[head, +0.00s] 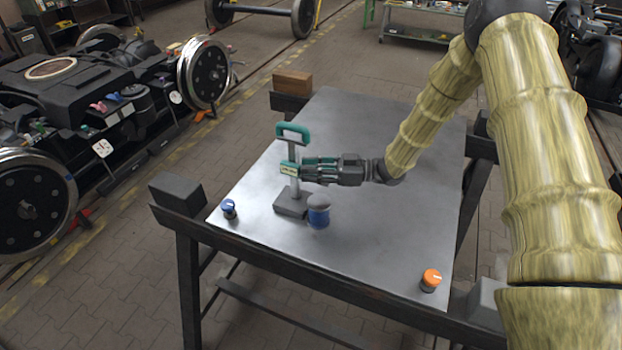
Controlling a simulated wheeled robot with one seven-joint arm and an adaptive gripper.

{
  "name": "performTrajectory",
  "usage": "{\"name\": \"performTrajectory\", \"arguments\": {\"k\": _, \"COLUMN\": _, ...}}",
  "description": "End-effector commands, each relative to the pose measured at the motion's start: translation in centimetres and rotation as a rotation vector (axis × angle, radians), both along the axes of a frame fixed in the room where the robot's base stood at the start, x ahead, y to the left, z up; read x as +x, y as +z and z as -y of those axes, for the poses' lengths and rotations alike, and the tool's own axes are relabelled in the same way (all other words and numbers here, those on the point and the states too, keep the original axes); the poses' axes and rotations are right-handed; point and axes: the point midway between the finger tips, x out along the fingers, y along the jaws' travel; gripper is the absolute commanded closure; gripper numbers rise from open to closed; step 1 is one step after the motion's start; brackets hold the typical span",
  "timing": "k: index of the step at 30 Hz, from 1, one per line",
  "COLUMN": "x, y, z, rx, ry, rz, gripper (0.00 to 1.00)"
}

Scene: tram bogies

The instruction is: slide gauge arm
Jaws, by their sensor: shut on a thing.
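The gauge stands upright on the metal table (370,130), left of its middle. It has a dark block base (291,203), a grey post (294,184) and a teal loop handle (293,130) on top. A small green and white slide piece, the gauge arm (289,168), sits on the post about halfway up. My gripper (302,168) reaches in from the right, level, with its fingers shut at the gauge arm. The fingers hide part of the post and the arm's right side.
A blue-grey round-topped object (318,211) stands close to the base's right. A blue knob (229,208) is at the table's left corner, an orange knob (431,280) at the front right. A brown block (292,81) lies at the back left. The table's middle and back are clear.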

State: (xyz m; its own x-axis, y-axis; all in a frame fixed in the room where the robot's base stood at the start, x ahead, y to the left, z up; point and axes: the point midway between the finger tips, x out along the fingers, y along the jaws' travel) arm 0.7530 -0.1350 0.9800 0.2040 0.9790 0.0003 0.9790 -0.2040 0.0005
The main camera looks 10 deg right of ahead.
Motion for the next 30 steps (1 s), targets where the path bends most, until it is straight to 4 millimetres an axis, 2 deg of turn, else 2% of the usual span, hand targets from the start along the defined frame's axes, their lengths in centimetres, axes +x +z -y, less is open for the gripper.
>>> {"name": "performTrajectory", "arguments": {"k": 1, "x": 0.0, "y": 1.1, "z": 0.0, "rx": 0.001, "ry": 0.0, "rz": 0.001, "gripper": 1.0}}
{"name": "performTrajectory", "arguments": {"k": 3, "x": 0.0, "y": 2.0, "z": 0.0, "rx": 0.001, "ry": 0.0, "rz": 0.001, "gripper": 1.0}}
{"name": "performTrajectory", "arguments": {"k": 6, "x": 0.0, "y": 2.6, "z": -0.1, "rx": 0.001, "ry": 0.001, "rz": 0.001, "gripper": 1.0}}
{"name": "performTrajectory", "arguments": {"k": 16, "x": 0.0, "y": 2.9, "z": -0.1, "rx": 0.003, "ry": 0.0, "rz": 0.003, "gripper": 1.0}}
{"name": "performTrajectory", "arguments": {"k": 17, "x": 0.0, "y": 2.9, "z": -0.1, "rx": 0.003, "ry": 0.001, "rz": 0.003, "gripper": 0.76}}
{"name": "performTrajectory", "arguments": {"k": 20, "x": 0.0, "y": 2.9, "z": -0.1, "rx": 0.003, "ry": 0.0, "rz": 0.003, "gripper": 0.57}}
{"name": "performTrajectory", "arguments": {"k": 30, "x": 0.0, "y": 2.7, "z": 0.0, "rx": 0.001, "ry": 0.0, "rz": 0.0, "gripper": 0.56}}
